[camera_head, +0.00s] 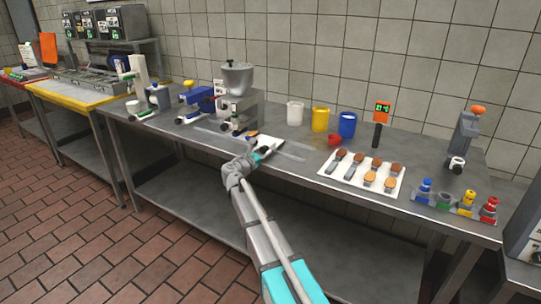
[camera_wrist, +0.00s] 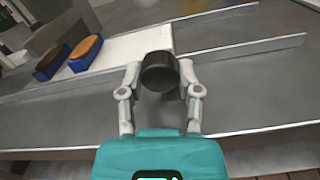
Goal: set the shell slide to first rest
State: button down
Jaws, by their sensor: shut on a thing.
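My gripper (camera_wrist: 160,72) is shut on a dark round knob (camera_wrist: 160,76), with one finger on each side of it. The knob stands at the near right end of a white slide plate (camera_wrist: 125,46). In the head view my gripper (camera_head: 262,153) is at the front of the white plate (camera_head: 271,142), and the knob is too small to make out. The shells (camera_head: 252,134) show just left of the plate, near the grey hopper machine (camera_head: 237,95).
Low metal rails (camera_wrist: 250,47) run along the bench beside the plate, with bare steel to the right.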

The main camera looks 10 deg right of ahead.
jog(key=shift+w+a, duration=0.6)
jog(key=shift+w, duration=0.05)
jog(key=shift+c, duration=1.5)
grip_release()
jog(key=shift+s+a, duration=0.1)
jog(key=shift+s, duration=0.05)
jog(key=v, duration=1.1)
jog(key=shift+s+a, duration=0.2)
jog(key=shift+s, duration=0.05)
